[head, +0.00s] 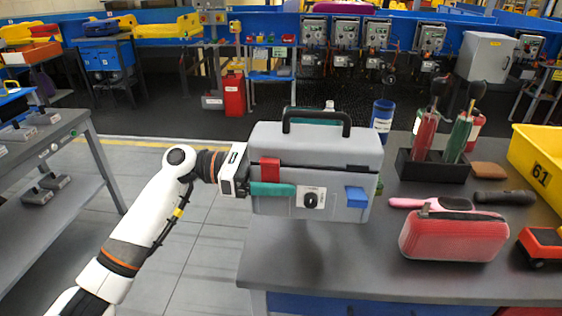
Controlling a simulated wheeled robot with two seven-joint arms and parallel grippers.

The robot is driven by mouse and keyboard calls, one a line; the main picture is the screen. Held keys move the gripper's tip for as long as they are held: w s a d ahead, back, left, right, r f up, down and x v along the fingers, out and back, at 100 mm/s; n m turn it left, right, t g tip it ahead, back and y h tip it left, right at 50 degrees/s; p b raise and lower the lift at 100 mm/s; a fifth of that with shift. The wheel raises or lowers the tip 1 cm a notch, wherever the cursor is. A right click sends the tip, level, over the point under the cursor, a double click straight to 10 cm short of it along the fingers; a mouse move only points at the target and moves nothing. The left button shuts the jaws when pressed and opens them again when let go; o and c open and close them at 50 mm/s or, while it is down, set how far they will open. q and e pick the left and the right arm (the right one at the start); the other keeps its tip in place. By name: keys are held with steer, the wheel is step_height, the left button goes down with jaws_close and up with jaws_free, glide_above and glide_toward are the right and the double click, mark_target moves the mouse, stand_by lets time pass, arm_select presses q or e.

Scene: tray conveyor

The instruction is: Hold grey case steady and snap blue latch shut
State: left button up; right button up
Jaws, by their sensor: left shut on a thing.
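The grey case (330,182) has a black handle on its lid, which is down with a dark seam below it. The blue latch (356,197) is on the right of its front, below the seam and not spanning it. A red latch (269,171) on the left reaches across the seam. A teal bar (272,189) and a black knob on a white plate (311,199) are also on the front. My left gripper (238,172) is shut on the case's left side; its fingertips are largely hidden. My right gripper is not in view.
The grey table (340,275) is clear in front of the case. To the right are a red case (453,238), a pink-handled tool (425,203), a black tool holder (433,168) and a yellow bin (540,160). A blue cup (382,115) stands behind.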

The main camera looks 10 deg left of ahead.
mark_target(281, 208)
arm_select(q)
steer(key=shift+f+b, duration=1.4)
steer(key=shift+f, duration=3.2)
steer(key=shift+a+f+b, duration=0.2)
steer(key=shift+f+b, duration=0.15)
steer(key=shift+f, duration=0.55)
steer(key=shift+s+f, duration=0.1)
steer(key=shift+f, duration=0.3)
steer(key=shift+a+f, duration=0.1)
steer(key=shift+f, duration=0.15)
steer(key=o, duration=1.4)
steer(key=shift+f+b, duration=0.15)
steer(key=shift+b, duration=0.15)
steer(key=c, duration=1.4)
